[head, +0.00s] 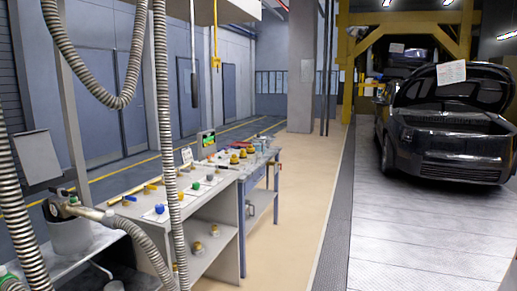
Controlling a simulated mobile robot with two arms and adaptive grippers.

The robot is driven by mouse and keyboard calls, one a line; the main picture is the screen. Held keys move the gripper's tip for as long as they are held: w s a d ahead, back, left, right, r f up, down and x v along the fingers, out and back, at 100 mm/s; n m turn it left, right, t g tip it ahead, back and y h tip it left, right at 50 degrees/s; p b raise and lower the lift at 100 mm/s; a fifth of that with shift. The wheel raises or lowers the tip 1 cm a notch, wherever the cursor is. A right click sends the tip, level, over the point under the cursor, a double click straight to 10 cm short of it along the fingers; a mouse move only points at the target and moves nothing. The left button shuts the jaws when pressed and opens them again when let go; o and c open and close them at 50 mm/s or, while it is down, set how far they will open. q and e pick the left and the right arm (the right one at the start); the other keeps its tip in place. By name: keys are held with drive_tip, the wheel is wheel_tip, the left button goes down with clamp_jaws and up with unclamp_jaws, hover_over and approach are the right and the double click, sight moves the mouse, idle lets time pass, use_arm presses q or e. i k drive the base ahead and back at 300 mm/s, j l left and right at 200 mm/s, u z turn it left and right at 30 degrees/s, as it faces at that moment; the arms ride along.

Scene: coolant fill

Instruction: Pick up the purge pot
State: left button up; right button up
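A grey round pot (70,237), which may be the purge pot, stands on the low light surface at the lower left. A hose nozzle (62,203) lies across above it and hides part of its rim. I cannot tell whether the nozzle touches the pot. Neither of my grippers is in view.
Ribbed hoses (160,130) hang in front at the left. A grey bench (150,190) with coloured caps and a blue-framed table (262,178) stand beyond. A black car (440,135) with its hood raised is at the right. The beige floor (290,220) between is clear.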

sight(258, 143)
drive_tip(key=i+l+z, duration=0.2)
drive_tip(key=i, duration=0.25)
drive_tip(key=i+z, duration=0.15)
drive_tip(key=i, duration=0.25)
drive_tip(key=i+z, duration=0.15)
drive_tip(key=i, duration=2.2)
drive_tip(key=i+l+u, duration=0.15)
drive_tip(key=i+u, duration=0.3)
drive_tip(key=i, duration=0.2)
drive_tip(key=i+l+u, duration=0.95)
drive_tip(key=i+l, duration=0.1)
drive_tip(key=i, duration=0.05)
